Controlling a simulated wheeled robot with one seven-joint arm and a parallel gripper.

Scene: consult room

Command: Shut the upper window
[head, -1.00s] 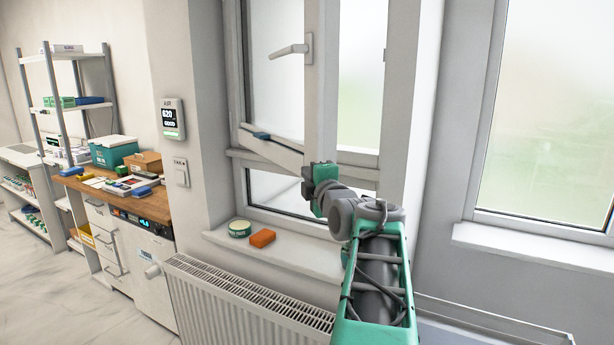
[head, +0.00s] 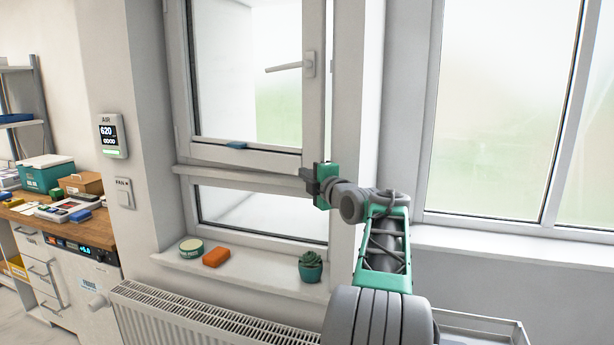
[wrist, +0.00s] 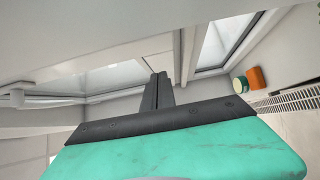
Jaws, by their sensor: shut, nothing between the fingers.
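The upper window (head: 313,110) is a white-framed sash with a pale lever handle (head: 290,67) on its right stile. The handle lies level. A small blue piece (head: 237,145) sits on its bottom rail. The sash's lower edge slants down to the right against the crossbar, so it looks slightly ajar; the exact gap is unclear. My gripper (head: 309,180) is shut and empty, just by the sash's lower right corner; I cannot tell whether it touches. In the wrist view its dark fingers (wrist: 158,88) are together, close to the white frame.
Below, the sill (head: 255,272) holds a green tin (head: 191,248), an orange block (head: 216,257) and a potted succulent (head: 311,267). A radiator (head: 200,318) runs under it. A wall air monitor (head: 112,135) and a wooden counter (head: 85,228) stand left.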

